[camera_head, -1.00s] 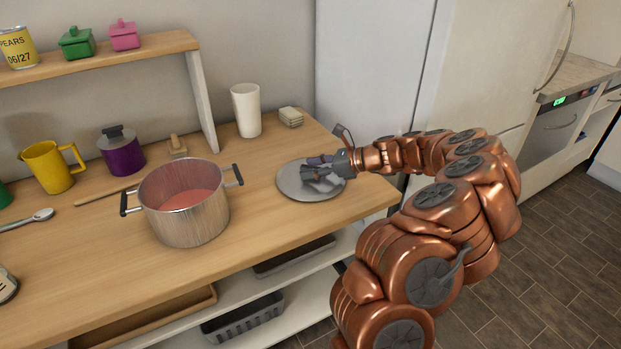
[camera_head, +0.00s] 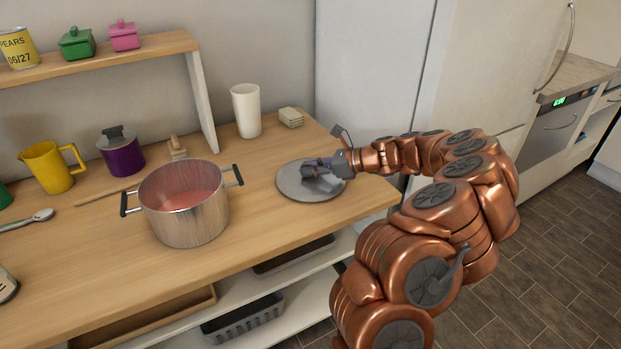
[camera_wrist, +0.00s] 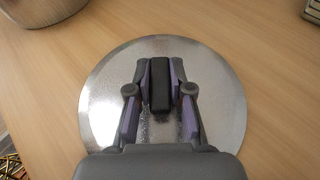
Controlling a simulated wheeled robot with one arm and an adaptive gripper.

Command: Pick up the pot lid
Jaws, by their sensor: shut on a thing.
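The pot lid (camera_head: 296,189) is a round, flat metal disc lying on the wooden counter, right of the pot. It fills the middle of the wrist view (camera_wrist: 215,105), with a dark bar-shaped handle (camera_wrist: 160,88) at its centre. My gripper (camera_head: 313,169) reaches in from the right, low over the lid. In the wrist view my gripper's fingers (camera_wrist: 160,80) are shut on the handle, one on each side. The lid looks flat on the counter; I see no clear gap under it. The steel pot (camera_head: 190,222) stands open to the left, with reddish contents.
A white cup (camera_head: 246,111) and a small stack of pale squares (camera_head: 290,117) stand behind the lid. A purple lidded pot (camera_head: 122,157), a yellow mug (camera_head: 47,167) and a wooden shelf (camera_head: 100,60) are at left. The counter's front right is bare.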

